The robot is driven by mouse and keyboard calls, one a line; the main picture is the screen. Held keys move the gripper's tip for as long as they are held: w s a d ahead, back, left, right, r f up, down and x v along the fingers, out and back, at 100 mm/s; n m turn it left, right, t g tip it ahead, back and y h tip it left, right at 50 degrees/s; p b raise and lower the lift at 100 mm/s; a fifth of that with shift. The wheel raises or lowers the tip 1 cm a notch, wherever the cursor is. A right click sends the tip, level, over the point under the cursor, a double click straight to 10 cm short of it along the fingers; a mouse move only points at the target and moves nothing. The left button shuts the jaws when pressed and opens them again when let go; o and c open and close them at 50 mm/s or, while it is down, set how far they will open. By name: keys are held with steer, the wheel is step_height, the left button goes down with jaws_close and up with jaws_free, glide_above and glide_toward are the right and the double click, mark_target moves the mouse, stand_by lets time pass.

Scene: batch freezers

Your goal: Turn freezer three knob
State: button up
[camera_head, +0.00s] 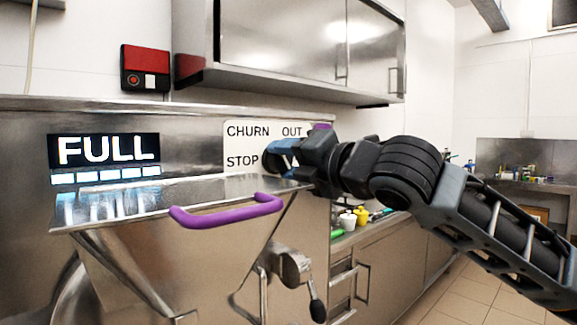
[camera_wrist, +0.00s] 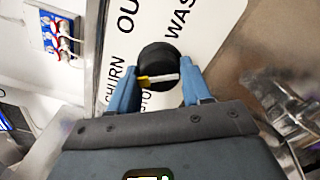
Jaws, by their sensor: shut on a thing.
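The round black knob (camera_wrist: 158,62) sits on a white label plate (camera_head: 240,141) with the words CHURN, OUT and STOP; WASH also shows in the wrist view. A pale bar with a yellow left end crosses the knob in the wrist view. My gripper (camera_wrist: 158,80) has its blue fingers on both sides of the knob, shut on it. In the head view my gripper (camera_head: 274,157) reaches in from the right and hides most of the knob and the plate's lower right.
A steel hopper lid with a purple handle (camera_head: 228,211) juts out below the plate. A FULL display (camera_head: 105,150) is at left. A steel cabinet (camera_head: 310,40) hangs above. A crank lever (camera_head: 316,305) stands below. A counter with small containers (camera_head: 348,220) lies behind my arm.

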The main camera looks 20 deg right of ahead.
steer(key=m, duration=0.3)
steer(key=shift+m+b, duration=0.3)
steer(key=shift+m, duration=0.1)
steer(key=m, duration=0.3)
steer(key=shift+m, duration=0.3)
steer(key=m, duration=0.3)
steer(key=shift+r+m, duration=0.1)
steer(key=shift+m, duration=0.3)
steer(key=m+p, duration=0.1)
steer(key=m, duration=0.2)
steer(key=shift+m+p, duration=0.3)
steer(key=shift+p, duration=0.05)
steer(key=m+p, duration=0.3)
steer(key=m, duration=0.2)
steer(key=shift+r, duration=0.1)
steer(key=shift+m+p, duration=1.3)
steer(key=shift+m, duration=0.9)
